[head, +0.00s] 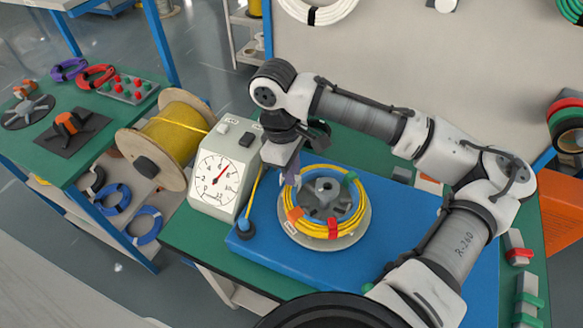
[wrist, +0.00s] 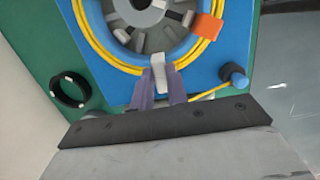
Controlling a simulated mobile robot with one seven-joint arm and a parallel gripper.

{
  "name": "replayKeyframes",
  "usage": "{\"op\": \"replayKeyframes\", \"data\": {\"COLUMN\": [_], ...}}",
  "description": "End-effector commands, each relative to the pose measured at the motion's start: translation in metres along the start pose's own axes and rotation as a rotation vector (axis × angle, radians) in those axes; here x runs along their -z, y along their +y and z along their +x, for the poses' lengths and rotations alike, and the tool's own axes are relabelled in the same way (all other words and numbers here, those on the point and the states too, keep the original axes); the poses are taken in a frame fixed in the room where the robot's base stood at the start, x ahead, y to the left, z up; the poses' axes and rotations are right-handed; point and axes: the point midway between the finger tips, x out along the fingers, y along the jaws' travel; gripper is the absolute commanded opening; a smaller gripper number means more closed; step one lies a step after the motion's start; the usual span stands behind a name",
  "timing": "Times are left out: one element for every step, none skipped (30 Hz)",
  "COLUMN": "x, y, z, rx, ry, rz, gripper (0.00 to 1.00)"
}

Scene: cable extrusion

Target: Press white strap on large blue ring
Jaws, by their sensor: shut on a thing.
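The large blue ring (head: 318,220) lies flat on a spool plate on the blue board, with yellow cable (head: 356,213) wound around it. In the wrist view the ring (wrist: 121,52) is cut off at the top. My gripper (head: 290,182) points down at the ring's back left edge. In the wrist view the white strap (wrist: 157,77) stands between the two purple fingers of my gripper (wrist: 161,92), which are shut on it. The strap's upper end reaches over the yellow cable to the ring's edge. Whether it is fully seated I cannot tell.
An orange strap (head: 295,214), red strap (head: 333,229) and green strap (head: 350,177) sit around the ring. A dial gauge box (head: 223,172) and yellow cable reel (head: 170,134) stand left. A blue-topped post (head: 244,226) guides the cable. A black ring (wrist: 70,91) lies nearby.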

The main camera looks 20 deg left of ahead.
Motion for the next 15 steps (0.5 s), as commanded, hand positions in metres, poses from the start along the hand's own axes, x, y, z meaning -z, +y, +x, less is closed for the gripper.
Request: {"op": "replayKeyframes", "data": {"x": [0.0001,0.0002,0.0003,0.0004,0.0004,0.0005,0.0006,0.0006,0.0007,0.0008,0.0009,0.0009,0.0010,0.0010,0.0011], "y": [-0.0001,-0.0001,-0.0001,-0.0001,-0.0001,-0.0001,-0.0001,-0.0001,-0.0002,-0.0002,-0.0002,-0.0002,-0.0002,-0.0002,-0.0002], "z": [0.0009,0.0013,0.0020,0.0024,0.0029,0.0036,0.0040,0.0045,0.0051,0.0055,0.0060,0.0065,0.0070,0.0074,0.0080], "rx": [0.000,0.000,0.000,0.000,0.001,0.001,0.001,0.001,0.001,0.001,0.001,0.001,0.001,0.001,0.001], "ry": [0.000,0.000,0.000,0.000,0.000,0.000,0.000,0.000,0.000,0.000,0.000,0.000,0.000,0.000,0.000], "rz": [0.000,0.000,0.000,0.000,0.000,0.000,0.000,0.000,0.000,0.000,0.000,0.000,0.000,0.000,0.000], "gripper": [0.02,0.02,0.02,0.02,0.02,0.02,0.02,0.02,0.02,0.02,0.02,0.02,0.02,0.02,0.02]}}
